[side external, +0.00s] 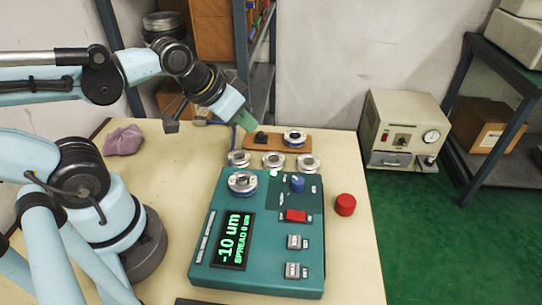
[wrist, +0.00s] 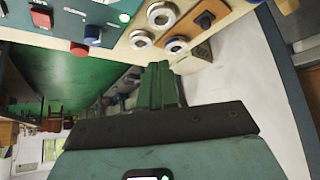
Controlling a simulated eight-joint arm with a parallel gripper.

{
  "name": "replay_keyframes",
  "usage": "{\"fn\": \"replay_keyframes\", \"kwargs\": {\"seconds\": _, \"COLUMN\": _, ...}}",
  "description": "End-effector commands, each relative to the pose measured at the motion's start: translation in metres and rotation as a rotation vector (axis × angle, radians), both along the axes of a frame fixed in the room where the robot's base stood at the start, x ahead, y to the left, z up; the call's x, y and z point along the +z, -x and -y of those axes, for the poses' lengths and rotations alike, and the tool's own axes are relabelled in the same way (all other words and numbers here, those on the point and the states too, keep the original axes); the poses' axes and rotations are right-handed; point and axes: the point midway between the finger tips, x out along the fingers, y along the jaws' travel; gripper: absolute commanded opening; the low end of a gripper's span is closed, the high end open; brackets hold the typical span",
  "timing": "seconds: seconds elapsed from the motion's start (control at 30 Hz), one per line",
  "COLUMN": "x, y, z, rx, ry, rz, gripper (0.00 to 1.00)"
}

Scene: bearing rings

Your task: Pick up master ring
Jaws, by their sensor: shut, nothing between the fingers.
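A silver ring (side external: 294,138) sits on the right part of a brown wooden board (side external: 272,148) at the back of the table. It also shows in the wrist view (wrist: 176,46). Three similar rings lie in a row in front of the board: left (side external: 239,159), middle (side external: 274,161) and right (side external: 308,163). Another ring (side external: 243,183) sits on the teal gauge. No readable label marks which one is the master ring. My gripper (side external: 246,124) is shut and empty above the board's left end, left of the board's ring and apart from it.
The teal gauge (side external: 205,235) with display, blue knob and buttons fills the front middle. A black knob (side external: 262,137) stands on the board. A red button (side external: 345,204) is at right, a purple cloth (side external: 124,140) at back left.

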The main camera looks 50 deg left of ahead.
Motion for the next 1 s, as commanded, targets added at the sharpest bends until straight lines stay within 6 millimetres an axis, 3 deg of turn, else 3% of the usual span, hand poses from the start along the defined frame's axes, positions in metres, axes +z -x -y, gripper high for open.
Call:
{"fn": "replay_keyframes", "kwargs": {"seconds": 0.3, "x": 0.0000, "y": 0.0000, "z": 0.0000, "rx": 0.000, "ry": 0.000, "rz": 0.000, "gripper": 0.00}}
{"fn": "replay_keyframes", "kwargs": {"seconds": 0.9, "x": 0.0000, "y": 0.0000, "z": 0.0000, "rx": 0.000, "ry": 0.000, "rz": 0.000, "gripper": 0.90}}
{"fn": "replay_keyframes", "kwargs": {"seconds": 1.0, "x": 0.0000, "y": 0.0000, "z": 0.0000, "rx": 0.000, "ry": 0.000, "rz": 0.000, "gripper": 0.91}}
